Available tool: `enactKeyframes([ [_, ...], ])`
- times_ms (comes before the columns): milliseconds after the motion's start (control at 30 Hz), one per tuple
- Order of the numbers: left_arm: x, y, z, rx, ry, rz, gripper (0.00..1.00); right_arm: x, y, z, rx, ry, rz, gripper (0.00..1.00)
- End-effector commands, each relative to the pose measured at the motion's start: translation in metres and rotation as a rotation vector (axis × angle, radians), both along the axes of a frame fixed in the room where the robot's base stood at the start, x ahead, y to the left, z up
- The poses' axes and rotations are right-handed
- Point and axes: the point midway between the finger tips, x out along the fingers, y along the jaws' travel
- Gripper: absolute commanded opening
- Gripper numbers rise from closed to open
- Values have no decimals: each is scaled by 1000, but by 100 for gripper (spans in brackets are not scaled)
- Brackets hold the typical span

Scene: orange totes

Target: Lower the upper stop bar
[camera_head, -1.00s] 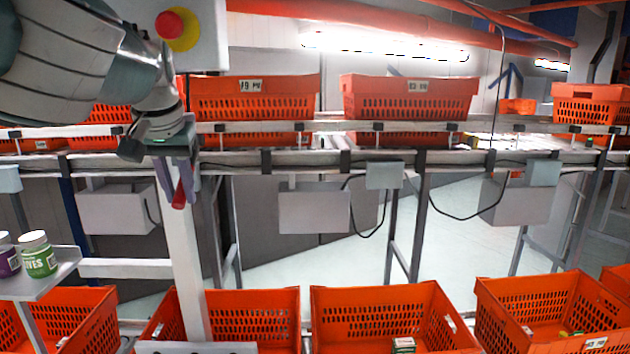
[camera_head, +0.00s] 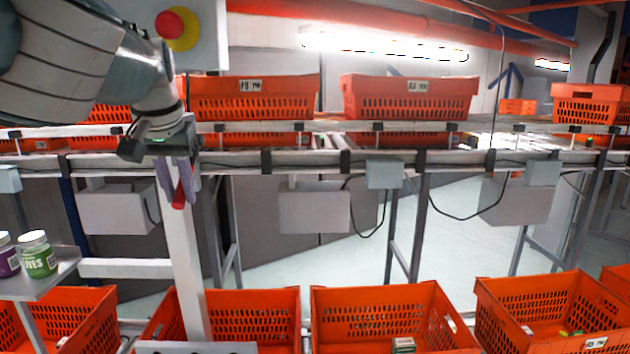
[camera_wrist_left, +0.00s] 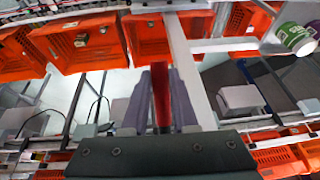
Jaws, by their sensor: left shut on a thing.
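My left gripper (camera_head: 177,182) hangs fingers down in front of the white post, just below the upper rail, in the head view. It is shut on a red bar (camera_head: 180,197), taken to be the upper stop bar; its lower tip sticks out below the fingers. In the left wrist view the red bar (camera_wrist_left: 160,98) runs between the two grey fingers, close to both. Most of the bar is hidden by the fingers, and where it joins the structure cannot be seen. My right gripper is in neither view.
A white post (camera_head: 185,255) stands right behind the gripper. A small shelf (camera_head: 60,278) with a green jar (camera_head: 38,255) and a purple jar is at left. Orange totes line the upper rail (camera_head: 310,126) and the lower row (camera_head: 375,300). A red button (camera_head: 170,24) sits above.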

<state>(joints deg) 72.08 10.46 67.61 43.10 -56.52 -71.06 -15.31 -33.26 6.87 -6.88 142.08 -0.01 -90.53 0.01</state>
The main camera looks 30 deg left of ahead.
Motion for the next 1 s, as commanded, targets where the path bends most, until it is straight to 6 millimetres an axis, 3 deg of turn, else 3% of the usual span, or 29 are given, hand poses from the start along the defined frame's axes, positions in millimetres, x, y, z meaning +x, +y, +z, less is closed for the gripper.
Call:
enactKeyframes([
  [333, 1, 0, 1, -1, 1, -1, 0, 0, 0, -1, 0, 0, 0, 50],
  [567, 6, -2, 11, -33, 33, -15, 0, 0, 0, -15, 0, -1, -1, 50],
  [1000, -3, -5, 17, -68, 96, -3, 0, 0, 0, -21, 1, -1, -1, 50],
])
